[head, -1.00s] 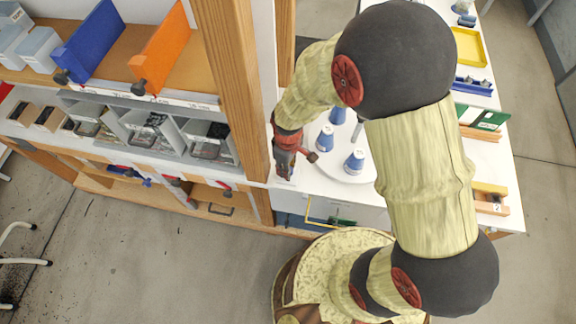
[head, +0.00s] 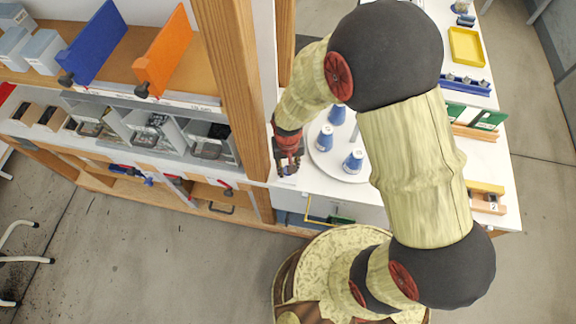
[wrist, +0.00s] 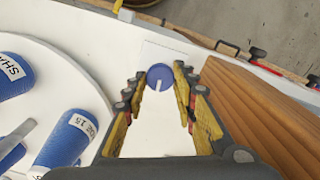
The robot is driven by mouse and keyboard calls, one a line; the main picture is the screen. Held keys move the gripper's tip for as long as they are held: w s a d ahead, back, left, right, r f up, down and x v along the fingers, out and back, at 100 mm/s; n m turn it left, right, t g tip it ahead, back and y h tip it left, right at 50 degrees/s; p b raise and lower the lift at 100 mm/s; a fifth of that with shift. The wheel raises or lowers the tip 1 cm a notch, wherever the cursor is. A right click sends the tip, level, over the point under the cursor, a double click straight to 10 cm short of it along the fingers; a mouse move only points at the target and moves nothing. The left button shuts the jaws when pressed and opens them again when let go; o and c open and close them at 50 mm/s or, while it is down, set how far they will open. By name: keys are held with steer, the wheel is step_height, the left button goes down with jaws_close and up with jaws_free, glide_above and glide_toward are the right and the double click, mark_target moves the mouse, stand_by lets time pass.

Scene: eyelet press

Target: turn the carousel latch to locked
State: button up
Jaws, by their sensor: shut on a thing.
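The carousel latch is a round blue knob (wrist: 160,76) with a white pointer mark, on a white surface beside the carousel. In the wrist view its mark points toward the bottom of the picture, tilted slightly left. My gripper (wrist: 160,74) is shut on the knob, one yellow-padded finger on each side. In the head view my gripper (head: 287,171) points down at the white table top, close to the wooden post, and the knob is hidden. The carousel (head: 330,165) is a white disc bearing blue cones (head: 353,162). I cannot read any lock label.
A wooden post (head: 232,80) stands close to my gripper on the left in the head view; it also shows at right in the wrist view (wrist: 265,110). The labelled blue cones (wrist: 68,138) stand near my gripper's other side. Shelves with grey bins (head: 160,130) lie left.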

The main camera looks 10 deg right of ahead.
steer(key=shift+w+m, duration=0.1)
steer(key=shift+m, duration=0.6)
steer(key=o, duration=1.2)
steer(key=shift+c, duration=0.2)
step_height(320, 180, up, 12)
